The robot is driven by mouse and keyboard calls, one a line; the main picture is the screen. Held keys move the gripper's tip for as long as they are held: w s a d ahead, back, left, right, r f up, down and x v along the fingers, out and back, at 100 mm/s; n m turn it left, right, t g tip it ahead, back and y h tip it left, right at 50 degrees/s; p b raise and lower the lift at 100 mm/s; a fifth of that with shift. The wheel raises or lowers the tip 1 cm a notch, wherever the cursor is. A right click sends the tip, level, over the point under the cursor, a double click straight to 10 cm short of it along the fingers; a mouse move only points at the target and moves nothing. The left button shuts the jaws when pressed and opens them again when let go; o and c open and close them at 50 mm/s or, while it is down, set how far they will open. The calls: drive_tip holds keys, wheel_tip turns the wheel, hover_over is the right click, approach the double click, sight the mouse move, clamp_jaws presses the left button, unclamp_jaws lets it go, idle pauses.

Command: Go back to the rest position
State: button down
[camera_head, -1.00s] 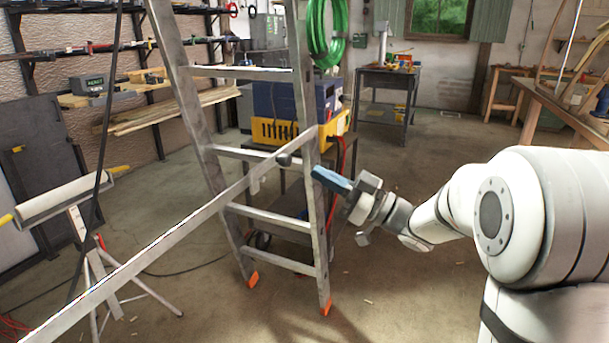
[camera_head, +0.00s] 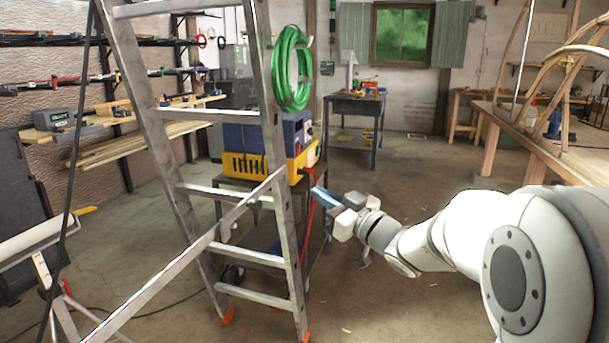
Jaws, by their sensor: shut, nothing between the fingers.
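My gripper (camera_head: 324,197) is in the middle of the head camera view, at the end of my white arm, which reaches in from the right. Its blue fingers are shut with nothing between them. They point left toward the stepladder (camera_head: 166,155) and sit just right of its right rail, with a small gap in the picture. How far they are from the rail in depth I cannot tell.
A long pale bar (camera_head: 180,262) slants from the lower left to the ladder's right rail. A yellow-and-blue machine (camera_head: 262,160) stands behind the ladder. A roller stand (camera_head: 35,243) is at lower left. A wooden bench (camera_head: 520,135) with bent laths is at right. Floor between is open.

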drive_tip(key=s+d+r+m+g+h+p, duration=0.1)
drive_tip(key=s+d+m+h+p, duration=0.2)
drive_tip(key=d+m+h+p, duration=0.25)
drive_tip(key=s+d+r+m+g+h+p, duration=0.1)
drive_tip(key=s+d+m+h+p, duration=0.3)
drive_tip(key=d+h, duration=0.4)
drive_tip(key=s+a+f+g+p, duration=0.1)
drive_tip(key=s+g+p, duration=0.7)
drive_tip(key=s, duration=1.3)
drive_tip(key=shift+a+g, duration=0.85)
drive_tip(key=shift+g, duration=0.05)
drive_tip(key=shift+f+m, duration=0.1)
drive_tip(key=shift+m, duration=0.15)
